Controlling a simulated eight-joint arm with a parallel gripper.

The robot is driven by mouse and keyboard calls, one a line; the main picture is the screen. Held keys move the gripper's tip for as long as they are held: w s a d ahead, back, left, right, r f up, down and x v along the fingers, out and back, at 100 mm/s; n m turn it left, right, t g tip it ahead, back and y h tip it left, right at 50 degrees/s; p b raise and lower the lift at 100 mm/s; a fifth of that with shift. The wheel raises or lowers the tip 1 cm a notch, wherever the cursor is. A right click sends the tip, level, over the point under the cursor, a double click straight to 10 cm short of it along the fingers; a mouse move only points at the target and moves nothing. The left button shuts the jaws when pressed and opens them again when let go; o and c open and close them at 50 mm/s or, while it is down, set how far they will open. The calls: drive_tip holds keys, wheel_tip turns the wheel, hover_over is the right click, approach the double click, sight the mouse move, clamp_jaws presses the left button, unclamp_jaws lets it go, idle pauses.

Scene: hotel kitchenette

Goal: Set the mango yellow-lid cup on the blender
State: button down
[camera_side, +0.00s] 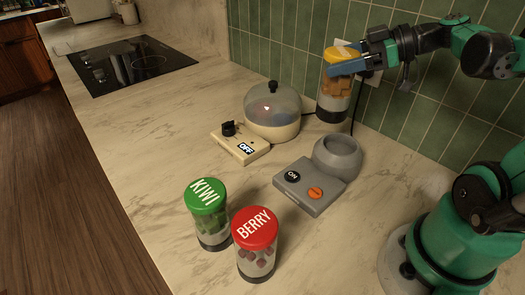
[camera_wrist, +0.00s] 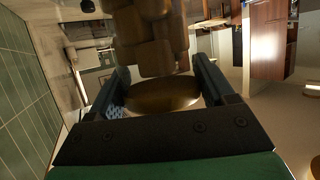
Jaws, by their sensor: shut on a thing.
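The mango cup (camera_side: 336,88), clear with orange chunks, a dark base and a yellow lid (camera_side: 343,53), is upright in the side view. My gripper (camera_side: 345,67) is shut on it near the lid. In the wrist view the cup's chunks (camera_wrist: 150,40) and lid (camera_wrist: 162,97) show between my fingers. I cannot tell whether the cup's base touches the counter. The grey blender base (camera_side: 308,190), with an ON label, an orange button and a round empty-looking socket (camera_side: 338,156), sits in front of the cup, nearer the camera.
A green-lid KIWI cup (camera_side: 207,213) and red-lid BERRY cup (camera_side: 256,243) stand at the front. A domed cooker (camera_side: 272,112) with an OFF label is left of the blender. A tiled wall (camera_side: 290,50) rises behind. A black cooktop (camera_side: 130,63) lies far left.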

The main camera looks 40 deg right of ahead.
sight(350, 100)
drive_tip(key=shift+m+t+h, duration=0.4)
drive_tip(key=shift+m+h, duration=0.2)
drive_tip(key=shift+s+d+f, duration=0.25)
drive_tip(key=shift+s+f, duration=0.15)
drive_tip(key=shift+f, duration=0.8)
drive_tip(key=shift+s+d+f, duration=0.3)
drive_tip(key=shift+s+f, duration=0.15)
drive_tip(key=shift+f, duration=0.7)
drive_tip(key=shift+s+d+f, duration=0.25)
drive_tip(key=shift+s+f, duration=0.15)
drive_tip(key=shift+f, duration=0.8)
drive_tip(key=shift+f, duration=0.6)
drive_tip(key=shift+c, duration=0.8)
unclamp_jaws()
